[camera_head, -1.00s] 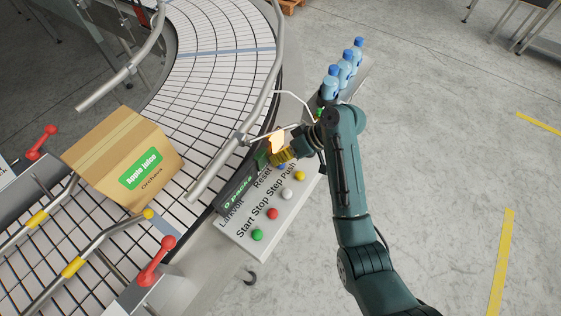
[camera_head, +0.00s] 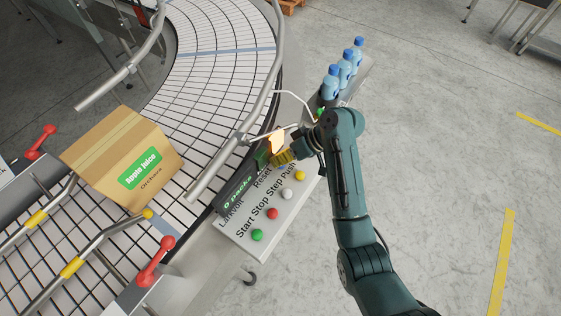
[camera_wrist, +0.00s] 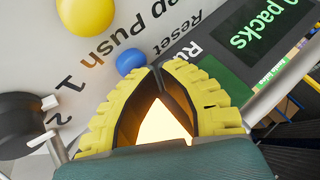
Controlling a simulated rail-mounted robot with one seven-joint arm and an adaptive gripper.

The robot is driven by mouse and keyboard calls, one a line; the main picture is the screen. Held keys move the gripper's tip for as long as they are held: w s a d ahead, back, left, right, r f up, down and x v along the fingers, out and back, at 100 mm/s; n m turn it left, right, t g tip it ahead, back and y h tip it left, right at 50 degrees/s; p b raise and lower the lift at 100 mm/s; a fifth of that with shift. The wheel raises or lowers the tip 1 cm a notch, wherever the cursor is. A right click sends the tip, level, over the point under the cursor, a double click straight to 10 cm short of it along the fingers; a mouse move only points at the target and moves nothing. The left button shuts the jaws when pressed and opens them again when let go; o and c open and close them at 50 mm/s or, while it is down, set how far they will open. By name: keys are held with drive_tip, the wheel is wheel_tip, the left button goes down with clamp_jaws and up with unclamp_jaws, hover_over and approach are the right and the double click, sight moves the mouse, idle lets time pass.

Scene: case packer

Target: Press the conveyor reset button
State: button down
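The control panel (camera_head: 237,221) beside the conveyor carries several coloured buttons. The blue button (camera_wrist: 131,60) is by the word "Reset" in the wrist view. In the head view only a sliver of it shows, under my gripper. My gripper (camera_wrist: 157,68) has yellow fingers whose tips meet. It is shut and empty, with a bright gap between the fingers behind the tips. The tips are just beside the blue button in the wrist view. Whether they touch the panel or the button I cannot tell. In the head view my gripper (camera_head: 278,159) is over the panel's upper part.
A yellow button (camera_head: 300,175), white button (camera_head: 287,194), red button (camera_head: 272,213) and green button (camera_head: 257,235) line the panel. A dark display (camera_head: 238,194) is beside them. Bottles (camera_head: 345,70) stand beyond. A metal rail (camera_head: 232,148) and an apple juice carton (camera_head: 125,160) are left.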

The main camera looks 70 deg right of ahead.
drive_tip(key=shift+f, duration=0.3)
idle(0.4)
drive_tip(key=shift+r+p, duration=0.9)
drive_tip(key=shift+r, duration=0.1)
wheel_tip(320, 180, up, 5)
drive_tip(key=p, duration=0.4)
drive_tip(key=shift+p, duration=0.4)
drive_tip(key=shift+s, duration=0.15)
